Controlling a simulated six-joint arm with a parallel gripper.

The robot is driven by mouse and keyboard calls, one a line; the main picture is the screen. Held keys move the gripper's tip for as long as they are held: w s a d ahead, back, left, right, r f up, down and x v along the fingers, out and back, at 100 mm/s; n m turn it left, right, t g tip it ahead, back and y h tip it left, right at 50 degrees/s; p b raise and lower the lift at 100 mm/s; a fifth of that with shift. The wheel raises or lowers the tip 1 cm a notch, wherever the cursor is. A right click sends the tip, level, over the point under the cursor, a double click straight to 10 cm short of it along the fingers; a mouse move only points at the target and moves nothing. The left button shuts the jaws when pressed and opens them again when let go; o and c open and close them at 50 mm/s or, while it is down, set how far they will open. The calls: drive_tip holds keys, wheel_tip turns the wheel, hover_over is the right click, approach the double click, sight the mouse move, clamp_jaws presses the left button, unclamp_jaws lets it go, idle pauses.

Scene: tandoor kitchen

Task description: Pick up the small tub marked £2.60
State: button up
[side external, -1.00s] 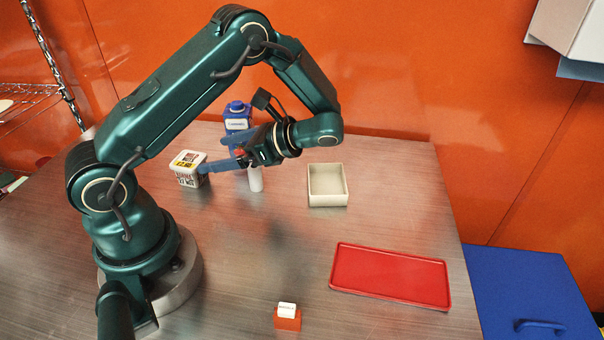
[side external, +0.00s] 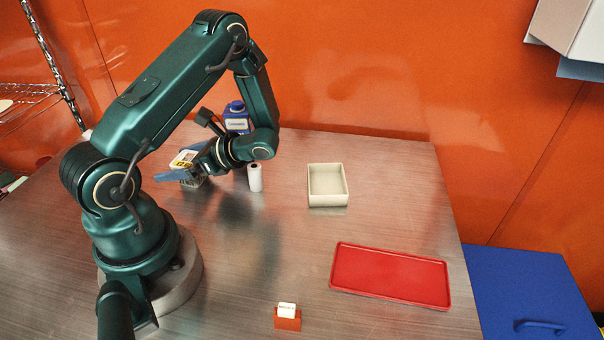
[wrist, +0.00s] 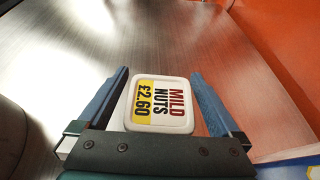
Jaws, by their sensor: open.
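The small white tub (wrist: 162,104) has a lid reading "MILD NUTS" with £2.60 on a yellow band. In the wrist view it sits between the two blue fingers of my gripper (wrist: 160,85), with a gap visible on each side. In the side view the tub (side external: 184,158) stands on the table at the back left, partly hidden behind my gripper (side external: 185,174). The gripper is open, with its fingers reaching around the tub.
A white cylinder (side external: 255,178) stands just right of my gripper, and a blue carton (side external: 237,118) stands behind it. A cream box (side external: 328,203), a red tray (side external: 390,303) and a small red holder with a white card (side external: 288,323) are farther right. The middle of the table is clear.

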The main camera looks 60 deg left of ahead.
drive_tip(key=c, duration=1.4)
drive_tip(key=shift+r, duration=0.15)
